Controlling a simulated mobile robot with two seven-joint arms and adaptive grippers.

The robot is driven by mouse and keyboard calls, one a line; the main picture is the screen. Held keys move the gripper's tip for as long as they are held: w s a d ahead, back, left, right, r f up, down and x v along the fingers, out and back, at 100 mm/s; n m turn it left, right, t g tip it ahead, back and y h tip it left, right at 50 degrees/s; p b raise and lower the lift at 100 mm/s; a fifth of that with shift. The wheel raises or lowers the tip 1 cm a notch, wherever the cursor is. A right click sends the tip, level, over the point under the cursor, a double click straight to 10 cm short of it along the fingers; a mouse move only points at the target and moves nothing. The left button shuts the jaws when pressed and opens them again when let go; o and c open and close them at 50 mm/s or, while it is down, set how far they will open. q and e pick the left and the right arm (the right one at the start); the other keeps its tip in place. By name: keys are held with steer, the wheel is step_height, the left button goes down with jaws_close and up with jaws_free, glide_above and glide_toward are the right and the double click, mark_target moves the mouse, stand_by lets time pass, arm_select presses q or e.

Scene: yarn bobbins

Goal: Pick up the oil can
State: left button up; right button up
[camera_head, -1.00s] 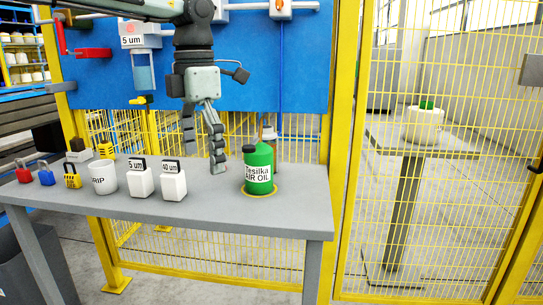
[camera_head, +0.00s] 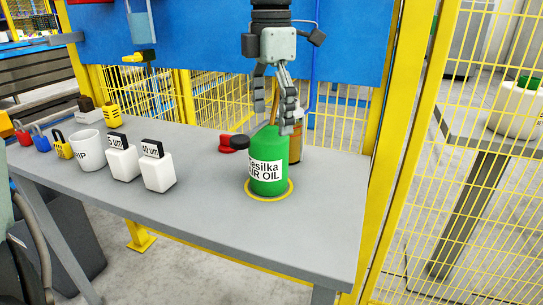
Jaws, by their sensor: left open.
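The green oil can (camera_head: 268,160) stands upright on the yellow ring at the right part of the grey table. Its white label reads in part "AIR OIL". My left gripper (camera_head: 277,122) points down with its fingers apart, right at the top of the can. One finger overlaps the can's upper right in the picture. I cannot tell whether the fingers touch it. The can's top is partly hidden by the gripper. My right gripper is not in view.
A brown bottle (camera_head: 296,146) stands close behind the can. A red and black part (camera_head: 234,143) lies left of it. White filter blocks (camera_head: 158,172), a white cup (camera_head: 88,150) and several padlocks line the table's left. Yellow fencing (camera_head: 345,115) and a blue panel stand behind.

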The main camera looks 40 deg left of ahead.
mark_target(270, 127)
arm_select(q)
steer(key=f, duration=0.5)
steer(key=shift+a, duration=0.2)
steer(key=shift+r, duration=0.2)
steer(key=c, duration=1.7)
